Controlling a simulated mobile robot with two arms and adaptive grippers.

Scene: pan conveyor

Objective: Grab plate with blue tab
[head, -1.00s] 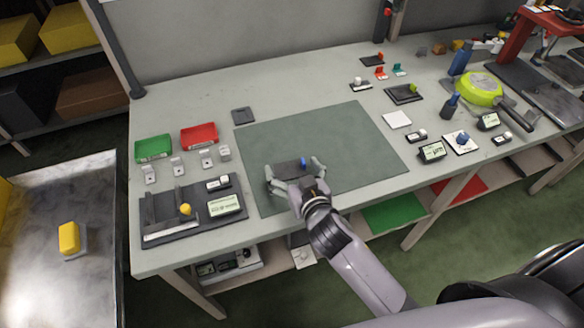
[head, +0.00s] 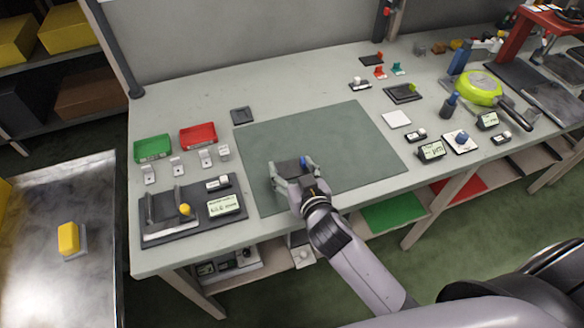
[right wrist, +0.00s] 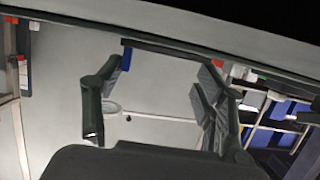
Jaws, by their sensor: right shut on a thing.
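The dark plate (head: 287,168) with a small blue tab (head: 303,160) is at the green mat, between the fingers of my right gripper (head: 293,172). The gripper is shut on the plate, with one finger on each side. In the right wrist view the plate (right wrist: 170,49) shows as a thin dark strip, nearly edge-on, beyond the fingers. The blue tab (right wrist: 126,59) hangs beside the left finger there. I cannot tell whether the plate touches the mat. My left gripper is not in view.
The green mat (head: 340,140) is clear around the gripper. A dark fixture with a yellow knob (head: 185,209) stands to the left, with green (head: 153,148) and red (head: 198,134) trays behind it. Instruments and a yellow-green round tool (head: 478,88) are on the right.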

